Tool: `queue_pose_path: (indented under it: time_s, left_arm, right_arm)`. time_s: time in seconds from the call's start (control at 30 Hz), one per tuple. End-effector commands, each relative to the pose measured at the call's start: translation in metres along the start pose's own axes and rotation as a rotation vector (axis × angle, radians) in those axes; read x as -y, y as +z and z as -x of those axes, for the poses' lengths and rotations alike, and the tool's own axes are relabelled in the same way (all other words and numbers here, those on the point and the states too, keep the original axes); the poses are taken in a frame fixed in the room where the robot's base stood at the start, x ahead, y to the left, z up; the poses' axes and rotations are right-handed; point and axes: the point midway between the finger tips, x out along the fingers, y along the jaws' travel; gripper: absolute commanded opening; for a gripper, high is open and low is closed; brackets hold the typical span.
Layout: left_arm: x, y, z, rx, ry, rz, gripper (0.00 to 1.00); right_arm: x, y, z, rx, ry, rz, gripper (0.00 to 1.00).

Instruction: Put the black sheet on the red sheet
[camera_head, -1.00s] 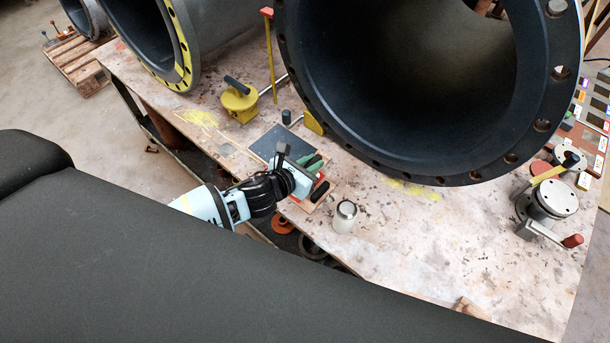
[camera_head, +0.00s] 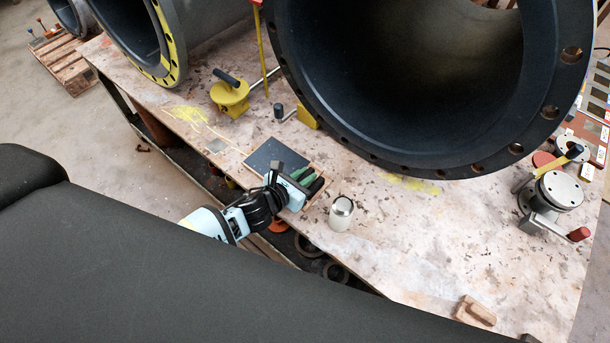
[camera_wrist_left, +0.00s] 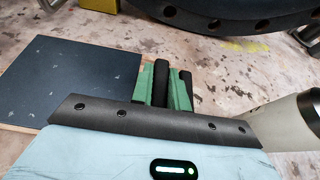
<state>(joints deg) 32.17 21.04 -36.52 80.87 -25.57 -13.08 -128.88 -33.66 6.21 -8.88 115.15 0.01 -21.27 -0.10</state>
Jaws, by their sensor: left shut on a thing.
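The black sheet (camera_head: 270,155), a flat dark panel with small pale specks, lies level or nearly so at the near edge of the table. It also shows at the left in the left wrist view (camera_wrist_left: 75,85). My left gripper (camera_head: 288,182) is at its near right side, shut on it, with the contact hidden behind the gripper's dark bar. Green pieces (camera_head: 303,177) and dark rounded pieces (camera_head: 315,188) stand beside the jaws. The red sheet cannot be made out now. My right gripper is not in view.
A tan wooden edge (camera_wrist_left: 18,128) shows under the sheet. A yellow valve (camera_head: 230,97) and a large black-lined pipe (camera_head: 400,80) stand behind.

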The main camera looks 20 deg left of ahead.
Motion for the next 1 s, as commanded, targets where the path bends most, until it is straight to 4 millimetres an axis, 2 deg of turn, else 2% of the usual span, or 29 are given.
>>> queue_pose_path:
  time_s: [0.23,0.27,0.4,0.8,1.0]
  left_arm:
    - [0.0,-0.001,-0.002,0.003,0.0,-0.003,0.0]
    - [0.0,-0.003,-0.001,0.0,0.0,-0.002,0.19]
    - [0.0,-0.002,-0.001,0.001,0.0,-0.001,0.37]
    - [0.0,0.004,0.002,0.003,-0.002,0.0,0.38]
    - [0.0,0.003,0.031,0.002,-0.001,-0.003,0.38]
  right_arm:
    - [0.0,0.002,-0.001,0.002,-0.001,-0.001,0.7]
    - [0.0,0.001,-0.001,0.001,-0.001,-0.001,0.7]
    - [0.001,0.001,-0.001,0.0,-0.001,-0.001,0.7]
    - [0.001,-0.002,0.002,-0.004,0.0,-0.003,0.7]
    - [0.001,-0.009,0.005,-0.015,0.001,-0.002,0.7]
